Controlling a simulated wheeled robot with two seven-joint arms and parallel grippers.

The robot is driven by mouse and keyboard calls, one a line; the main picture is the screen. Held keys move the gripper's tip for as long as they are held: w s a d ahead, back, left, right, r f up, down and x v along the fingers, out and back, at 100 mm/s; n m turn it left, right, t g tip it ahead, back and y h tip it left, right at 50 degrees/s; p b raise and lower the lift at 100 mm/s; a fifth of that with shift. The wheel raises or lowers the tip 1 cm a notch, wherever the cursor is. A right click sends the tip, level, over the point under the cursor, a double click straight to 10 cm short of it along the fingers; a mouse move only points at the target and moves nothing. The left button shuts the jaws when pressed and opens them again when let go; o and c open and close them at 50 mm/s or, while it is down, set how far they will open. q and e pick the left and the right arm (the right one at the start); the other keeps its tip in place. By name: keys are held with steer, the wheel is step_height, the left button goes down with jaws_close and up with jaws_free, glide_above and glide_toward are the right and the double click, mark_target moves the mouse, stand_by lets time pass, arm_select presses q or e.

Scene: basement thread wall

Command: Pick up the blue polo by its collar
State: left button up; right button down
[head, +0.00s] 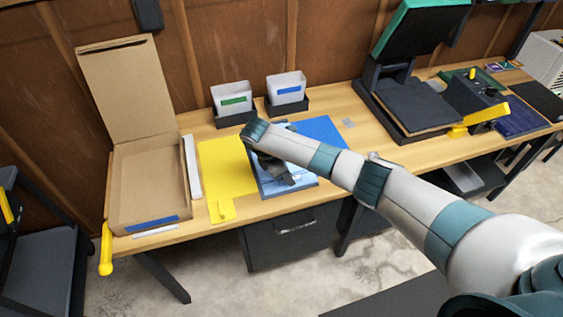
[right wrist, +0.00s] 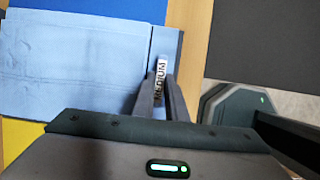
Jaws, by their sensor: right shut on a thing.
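The blue polo (head: 268,186) lies folded flat on the table, mostly covered by my right arm in the head view. In the right wrist view it is a light blue folded cloth (right wrist: 80,70) with a pale size strip (right wrist: 160,68) reading "MEDIUM" near its right edge. My right gripper (right wrist: 162,85) points at that edge. Its fingers are close together at the size strip, shut on the polo's edge; whether that is the collar I cannot tell. In the head view my right gripper (head: 277,177) is over the polo. My left gripper is not in view.
An open cardboard box (head: 150,185) stands at the left of the table. A yellow sheet (head: 226,165) and a blue sheet (head: 322,130) flank the polo. Two labelled bins (head: 232,98) (head: 287,88) stand behind. A black press (head: 410,105) is at the right.

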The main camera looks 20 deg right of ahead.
steer(key=shift+r, duration=0.1)
steer(key=shift+w+r+b, duration=0.1)
steer(key=shift+r+b, duration=0.2)
steer(key=shift+r, duration=0.15)
steer(key=r, duration=0.2)
steer(key=r+b, duration=0.1)
steer(key=shift+s+d+r, duration=0.1)
steer(key=shift+s+d, duration=0.1)
steer(key=shift+d, duration=0.05)
steer(key=s+d+r, duration=0.6)
steer(key=s+d, duration=0.1)
steer(key=d, duration=0.1)
steer(key=shift+s+d+r, duration=0.2)
steer(key=shift+r, duration=0.2)
